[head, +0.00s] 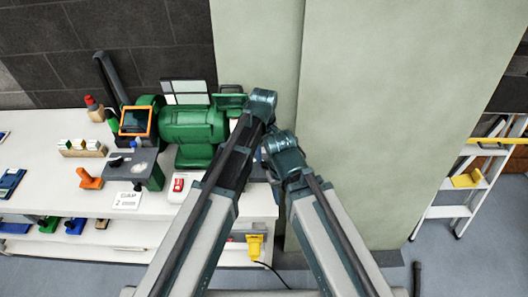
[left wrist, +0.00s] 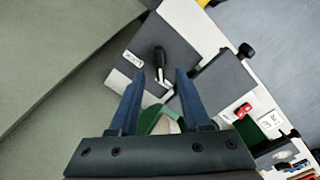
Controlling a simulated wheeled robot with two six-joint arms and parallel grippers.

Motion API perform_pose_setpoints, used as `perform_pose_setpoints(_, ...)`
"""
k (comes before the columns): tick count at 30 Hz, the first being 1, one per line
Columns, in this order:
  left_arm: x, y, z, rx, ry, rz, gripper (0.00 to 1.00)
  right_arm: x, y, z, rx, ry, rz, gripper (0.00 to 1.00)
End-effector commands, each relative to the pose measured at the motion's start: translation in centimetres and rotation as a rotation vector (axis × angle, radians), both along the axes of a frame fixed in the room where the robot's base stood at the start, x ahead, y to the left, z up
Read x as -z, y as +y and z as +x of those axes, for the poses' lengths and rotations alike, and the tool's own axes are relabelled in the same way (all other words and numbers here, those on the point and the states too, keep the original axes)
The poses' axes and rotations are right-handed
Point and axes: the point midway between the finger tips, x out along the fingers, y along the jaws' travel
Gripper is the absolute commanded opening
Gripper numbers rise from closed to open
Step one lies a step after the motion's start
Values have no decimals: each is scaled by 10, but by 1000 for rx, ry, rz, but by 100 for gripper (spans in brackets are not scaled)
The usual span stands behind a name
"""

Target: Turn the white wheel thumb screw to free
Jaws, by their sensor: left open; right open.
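I cannot clearly make out a white wheel thumb screw. In the left wrist view my left gripper (left wrist: 158,84) is open and empty, pointing at a dark grey panel (left wrist: 180,42). A black-handled crank with a pale arm (left wrist: 160,66) lies beyond its fingertips. My right gripper (head: 275,143) is lower and right of it, holding nothing I can see.
A green motor-like machine (head: 192,125) and an orange-framed screen (head: 136,121) stand on the white bench (head: 45,195). A printed card (head: 127,200) and red-and-white switch (head: 179,184) lie in front. A pale green wall (head: 390,90) is right; a ladder (head: 470,185) stands farther right.

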Motion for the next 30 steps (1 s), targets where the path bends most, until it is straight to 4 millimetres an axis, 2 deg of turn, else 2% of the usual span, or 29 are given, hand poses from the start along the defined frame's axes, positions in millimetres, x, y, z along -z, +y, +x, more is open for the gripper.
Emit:
perform_pose_setpoints(1,-16,0,0,0,0,0,48,-16,0,0,0,0,0,50)
perform_pose_setpoints(15,-88,0,0,0,0,0,48,-88,0,0,10,0,2,50)
perform_pose_setpoints(21,-100,0,0,0,0,0,48,-100,0,0,14,-1,2,50)
perform_pose_setpoints(30,-99,0,0,0,0,0,48,-99,0,0,14,-1,2,50)
